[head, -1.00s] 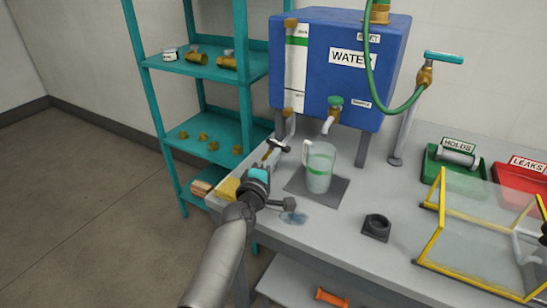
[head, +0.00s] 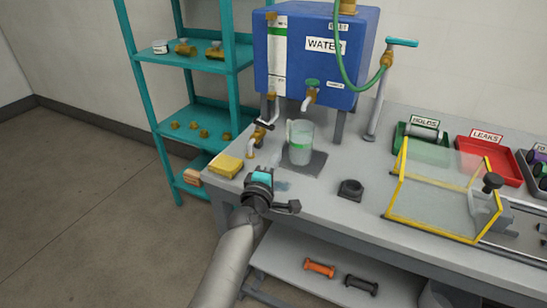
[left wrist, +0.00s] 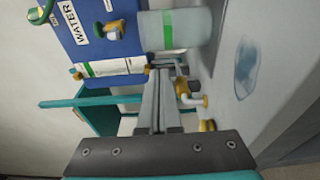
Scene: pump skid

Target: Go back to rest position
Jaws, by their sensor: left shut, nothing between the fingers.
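My left gripper (head: 262,177) is above the front left part of the grey workbench (head: 330,195), with its arm coming in from the bottom. In the left wrist view its two grey fingers (left wrist: 163,80) are together with nothing between them. It is apart from the clear jug (head: 300,145), which stands upright on a dark pad under the tap of the blue water tank (head: 320,55). The jug also shows in the left wrist view (left wrist: 185,30). My right gripper is not in view.
A yellow sponge (head: 225,165) lies at the bench's left end, near a brass valve and pipe (head: 258,133). A wet patch (left wrist: 246,70) is on the benchtop. A yellow-framed clear guard (head: 440,190) and green and red trays stand right. A teal shelf (head: 185,100) is behind left.

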